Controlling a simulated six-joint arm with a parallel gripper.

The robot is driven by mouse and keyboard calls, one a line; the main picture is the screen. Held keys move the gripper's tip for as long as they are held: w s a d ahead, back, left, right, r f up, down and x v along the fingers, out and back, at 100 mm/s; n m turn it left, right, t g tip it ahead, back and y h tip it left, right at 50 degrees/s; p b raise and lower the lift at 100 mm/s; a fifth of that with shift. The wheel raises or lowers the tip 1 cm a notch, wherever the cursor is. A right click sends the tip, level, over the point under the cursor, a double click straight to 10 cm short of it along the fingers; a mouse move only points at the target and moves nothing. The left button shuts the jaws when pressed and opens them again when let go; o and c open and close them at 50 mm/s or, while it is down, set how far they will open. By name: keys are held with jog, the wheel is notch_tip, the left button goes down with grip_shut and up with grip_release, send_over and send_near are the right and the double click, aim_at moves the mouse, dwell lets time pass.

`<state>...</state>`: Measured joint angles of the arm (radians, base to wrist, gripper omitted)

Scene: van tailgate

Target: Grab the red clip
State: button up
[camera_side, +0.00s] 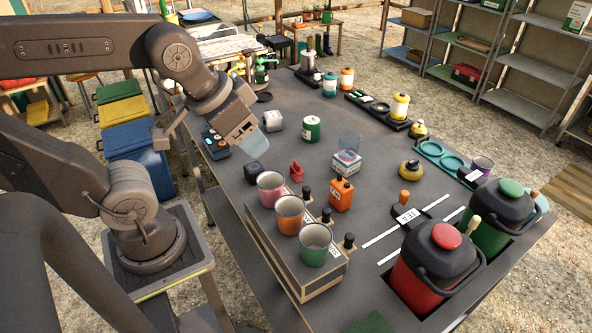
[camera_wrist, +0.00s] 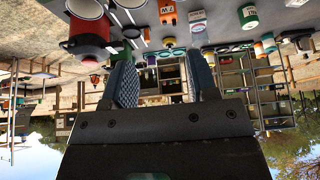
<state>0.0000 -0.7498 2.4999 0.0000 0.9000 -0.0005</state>
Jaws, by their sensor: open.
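The red clip (camera_side: 296,172) stands on the dark table in the side view, between the pink cup and the orange bottle. It is small and I cannot make it out in the wrist view. My gripper (camera_side: 258,147) is above the table, to the upper left of the clip in the side view and apart from it.
Close to the clip are a dark cube (camera_side: 255,173), a pink cup (camera_side: 270,193) in a wooden rack (camera_side: 301,286), an orange bottle (camera_side: 341,195) and a white block (camera_side: 343,165) bearing a clear cup (camera_side: 349,144). Large red (camera_side: 428,275) and green jugs (camera_side: 490,221) stand at the right.

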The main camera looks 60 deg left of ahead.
jog(key=w+a+f+n+g, duration=0.3)
jog(key=w+a+n, duration=0.4)
jog(key=w, duration=0.4)
jog(key=n+g, duration=0.3)
jog(key=n, duration=0.7)
send_near(296, 162)
jog(key=f, duration=0.6)
jog(key=shift+s+d+f, duration=0.2)
jog(key=shift+f, duration=0.2)
jog(key=shift+a+f, duration=0.2)
jog(key=shift+f, duration=2.65)
jog(key=shift+c, duration=0.3)
jog(key=c, duration=0.9)
